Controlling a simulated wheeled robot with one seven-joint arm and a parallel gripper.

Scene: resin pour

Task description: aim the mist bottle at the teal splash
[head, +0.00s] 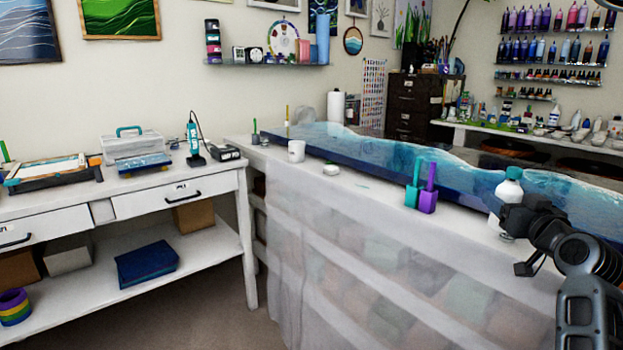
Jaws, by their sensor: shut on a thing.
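The mist bottle (511,188) is white with a teal top and stands upright at the right of the head view. My gripper (507,216) is shut on it from the right and hides its middle. Whether its base touches the covered table cannot be told. The bottle and my gripper are well to the right of the splash.
A teal container (412,196) and a purple one (428,201), each with a stick, stand between bottle and splash. A white cup (296,151) and a round white lid (331,169) lie farther left. The long blue resin slab (400,160) runs behind them.

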